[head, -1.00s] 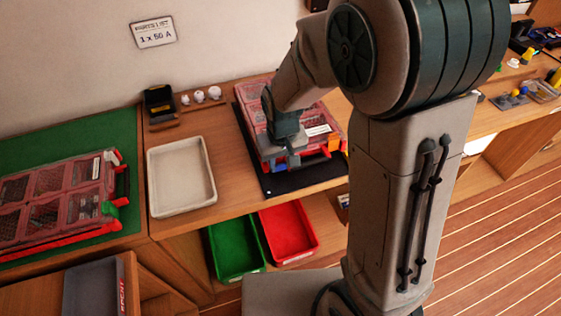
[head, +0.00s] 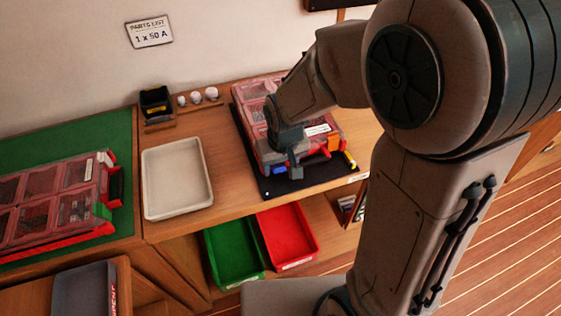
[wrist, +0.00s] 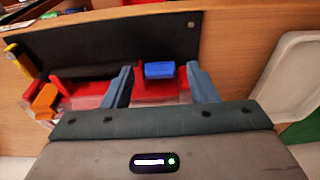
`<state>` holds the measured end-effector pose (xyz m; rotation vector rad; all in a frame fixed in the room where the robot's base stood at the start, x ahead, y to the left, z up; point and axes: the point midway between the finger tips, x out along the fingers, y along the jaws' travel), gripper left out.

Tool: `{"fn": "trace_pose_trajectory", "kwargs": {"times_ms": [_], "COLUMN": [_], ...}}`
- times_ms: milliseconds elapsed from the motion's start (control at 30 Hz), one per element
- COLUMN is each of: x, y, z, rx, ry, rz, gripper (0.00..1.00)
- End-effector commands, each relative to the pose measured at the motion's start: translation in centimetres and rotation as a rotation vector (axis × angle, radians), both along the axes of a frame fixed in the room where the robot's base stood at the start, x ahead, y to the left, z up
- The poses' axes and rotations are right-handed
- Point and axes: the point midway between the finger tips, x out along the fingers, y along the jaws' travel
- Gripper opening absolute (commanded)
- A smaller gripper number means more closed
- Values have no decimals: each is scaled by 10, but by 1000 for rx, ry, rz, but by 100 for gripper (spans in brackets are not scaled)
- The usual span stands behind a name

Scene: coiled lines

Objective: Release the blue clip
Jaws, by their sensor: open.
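The red, clear-lidded case (head: 246,97) lies on a dark mat on the bench. The blue clip (wrist: 160,70) is on its front edge; in the head view a bit of it (head: 279,169) shows beside my gripper. My gripper (wrist: 159,84) is open at that edge, one finger on each side of the blue clip. A gap shows on the clip's left side in the wrist view; contact on the right is unclear. An orange clip (wrist: 45,98) sits farther along the same edge, past the red handle. Whether the blue clip is latched cannot be told.
An empty pale tray (head: 177,180) is left of the mat (head: 290,187). A second case (head: 50,205) lies on a green mat further left. Green (head: 232,250) and red (head: 286,237) bins sit below the bench front. A yellow piece (head: 350,160) is near the orange clip.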

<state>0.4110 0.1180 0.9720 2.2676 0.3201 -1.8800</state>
Motion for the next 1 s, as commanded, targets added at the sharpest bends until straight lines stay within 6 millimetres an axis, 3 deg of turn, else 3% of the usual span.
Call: {"fn": "trace_pose_trajectory", "kwargs": {"times_ms": [267, 733, 1000], "x": [-3, -20, -24], "y": [-1, -6, -7], "z": [21, 116, 136], "rx": [2, 2, 0], "ry": [-4, -5, -1], "rz": [1, -1, 0], "gripper": [53, 53, 53]}}
